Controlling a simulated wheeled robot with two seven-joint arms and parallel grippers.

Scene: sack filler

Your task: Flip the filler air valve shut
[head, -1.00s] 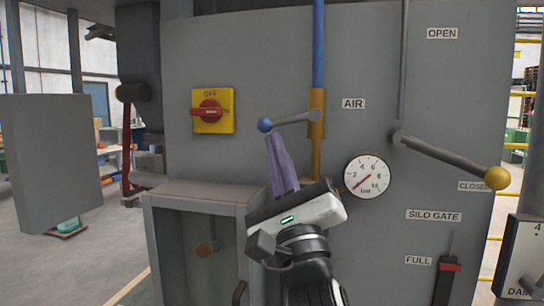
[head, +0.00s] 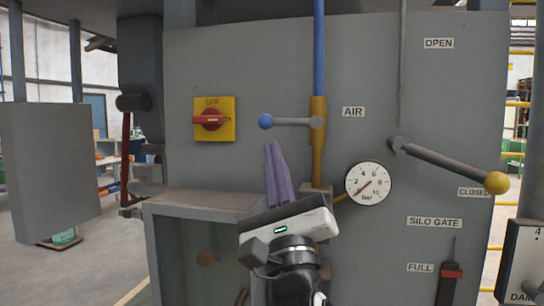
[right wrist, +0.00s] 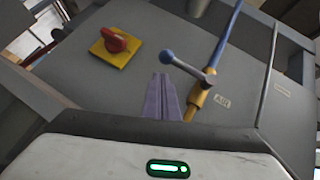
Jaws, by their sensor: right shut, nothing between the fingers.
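The air valve is a grey lever with a blue ball knob (head: 265,121) on a brass body (head: 318,137), in a blue pipe beside the AIR label (head: 353,112). The lever lies about level, pointing left, across the pipe. My right gripper (head: 274,148) is shut and empty, its purple fingers pointing up just below the lever, with a small gap in the head view. In the right wrist view the fingers (right wrist: 162,80) end a little below the blue knob (right wrist: 166,57). My left gripper is not in view.
A red rotary switch on a yellow plate (head: 214,119) is left of the valve. A pressure gauge (head: 368,183) reads low, at right. The silo gate lever (head: 450,166) with a yellow knob sticks out further right. A grey ledge (head: 205,203) is below.

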